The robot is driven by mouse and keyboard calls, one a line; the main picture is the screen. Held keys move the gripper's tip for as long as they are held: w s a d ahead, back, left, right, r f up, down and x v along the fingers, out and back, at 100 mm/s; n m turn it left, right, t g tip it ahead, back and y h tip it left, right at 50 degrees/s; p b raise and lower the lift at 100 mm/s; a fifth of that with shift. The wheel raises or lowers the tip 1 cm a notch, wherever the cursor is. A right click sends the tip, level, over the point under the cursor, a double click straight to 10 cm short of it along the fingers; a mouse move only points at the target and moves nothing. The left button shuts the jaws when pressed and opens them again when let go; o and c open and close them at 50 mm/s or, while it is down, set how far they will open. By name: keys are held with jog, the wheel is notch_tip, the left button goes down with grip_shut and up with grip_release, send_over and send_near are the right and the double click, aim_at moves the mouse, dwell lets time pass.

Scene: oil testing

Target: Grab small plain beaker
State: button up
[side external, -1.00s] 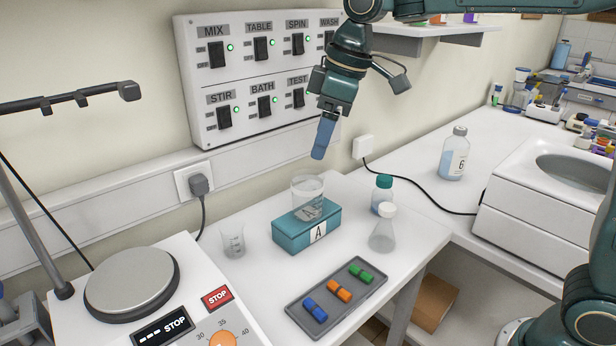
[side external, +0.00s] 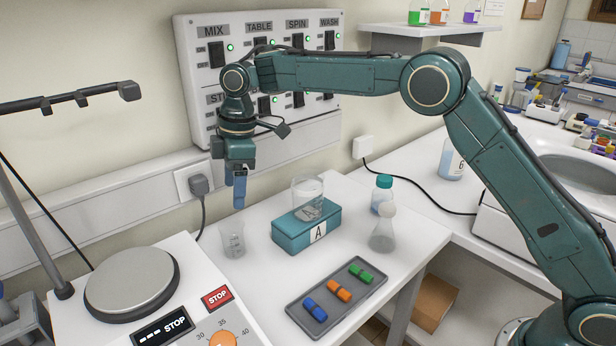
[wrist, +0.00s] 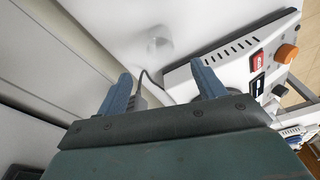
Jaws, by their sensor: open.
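The small plain beaker (side external: 231,240) is clear glass and stands upright on the white table, left of the teal box. It also shows faintly in the wrist view (wrist: 159,46), beyond and between my fingertips. My gripper (side external: 239,206) points down just above the beaker, apart from it. Its two blue fingers are spread with nothing between them in the wrist view (wrist: 162,82). A larger beaker (side external: 307,197) stands on the teal box (side external: 290,238) marked A.
The hot plate unit (side external: 135,280) stands at left. A plug and socket (side external: 197,185) are on the wall behind my gripper. A flask (side external: 383,232), a teal-capped bottle (side external: 382,192) and a tray (side external: 300,305) with coloured pieces lie to the right.

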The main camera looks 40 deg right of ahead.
aim_at(233, 222)
jog(key=shift+a+f, duration=0.1)
jog(key=shift+f, duration=0.1)
jog(key=shift+w+a+f, duration=0.1)
jog(key=shift+a+f, duration=0.1)
jog(key=shift+f, duration=1.2)
jog(key=shift+w+a+f, duration=0.1)
jog(key=shift+a+f, duration=0.1)
jog(key=shift+f, duration=1.2)
jog(key=shift+w+a+f, duration=0.1)
jog(key=shift+a+f, duration=0.1)
jog(key=shift+f, duration=1.2)
jog(key=shift+f, duration=0.1)
jog(key=shift+a+f, duration=0.2)
jog(key=shift+f, duration=1.05)
jog(key=shift+a+f, duration=0.15)
jog(key=shift+f, duration=1.05)
jog(key=shift+c, duration=0.4)
jog(key=c, duration=1)
